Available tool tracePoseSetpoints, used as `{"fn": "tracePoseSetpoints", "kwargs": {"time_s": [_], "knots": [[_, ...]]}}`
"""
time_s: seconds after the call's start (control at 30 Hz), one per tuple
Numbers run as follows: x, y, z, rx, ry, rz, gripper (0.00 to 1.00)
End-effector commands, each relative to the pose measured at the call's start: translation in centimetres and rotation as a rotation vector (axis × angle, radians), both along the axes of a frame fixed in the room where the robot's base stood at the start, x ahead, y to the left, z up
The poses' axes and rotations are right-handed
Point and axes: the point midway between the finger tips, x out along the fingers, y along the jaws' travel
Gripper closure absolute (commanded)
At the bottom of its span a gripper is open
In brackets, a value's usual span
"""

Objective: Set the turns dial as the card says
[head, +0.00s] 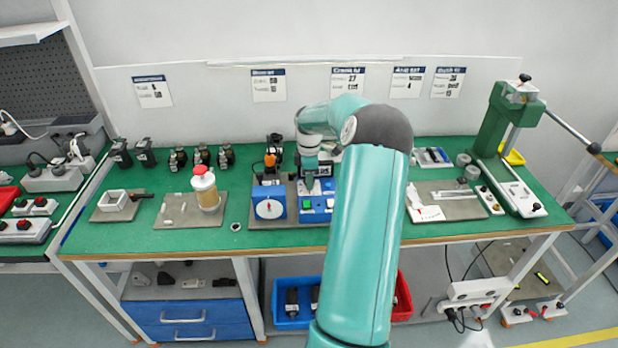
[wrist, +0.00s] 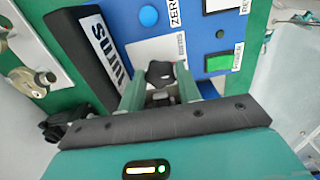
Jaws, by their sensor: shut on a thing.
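In the wrist view my gripper (wrist: 160,88) is shut on a small dark lobed knob (wrist: 159,72), which sits between its two green fingers. The knob is on a blue panel (wrist: 195,50) beside a white plate. A black block with white lettering (wrist: 95,55) lies to its left; the lettering is partly cut off. In the head view my gripper (head: 309,184) reaches down to the blue box (head: 316,216) at the bench middle. Several cards hang on the wall, one of them above the box (head: 347,80); their small print cannot be read.
A blue box with a white round gauge (head: 269,208) stands just left. The panel has a green button (wrist: 219,63) and a round blue one (wrist: 148,15). A red-capped bottle (head: 205,190) stands farther left, a green press (head: 508,115) at right.

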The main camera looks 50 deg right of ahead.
Motion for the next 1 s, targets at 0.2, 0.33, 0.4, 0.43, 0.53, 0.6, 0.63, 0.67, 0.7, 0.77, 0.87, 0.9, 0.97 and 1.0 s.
{"fn": "tracePoseSetpoints", "kwargs": {"time_s": [0.2, 0.33, 0.4, 0.43, 0.53, 0.6, 0.63, 0.67, 0.7, 0.77, 0.87, 0.9, 0.97, 1.0], "knots": [[0.1, 0.06, 0.06, 0.0, -0.001, -0.04, 0.89], [0.1, 0.04, 0.09, -0.002, -0.001, -0.099, 0.89], [0.12, 0.06, 0.11, -0.002, -0.001, -0.142, 0.89], [0.13, 0.06, 0.12, -0.002, -0.001, -0.162, 0.89], [0.13, 0.07, 0.13, -0.002, -0.001, -0.242, 0.89], [0.1, 0.05, 0.11, -0.003, 0.0, -0.305, 0.89], [0.15, 0.09, 0.11, -0.001, 0.0, -0.331, 0.89], [0.13, 0.08, 0.11, -0.001, 0.0, -0.36, 0.89], [0.13, 0.06, 0.11, -0.002, -0.001, -0.399, 0.89], [0.15, 0.07, 0.12, -0.002, -0.001, -0.455, 0.89], [0.17, 0.07, 0.14, -0.002, -0.002, -0.55, 0.89], [0.14, 0.05, 0.15, -0.002, -0.002, -0.589, 0.89], [0.15, 0.05, 0.14, -0.002, -0.002, -0.647, 0.89], [0.16, 0.06, 0.14, -0.002, -0.003, -0.685, 0.89]]}}
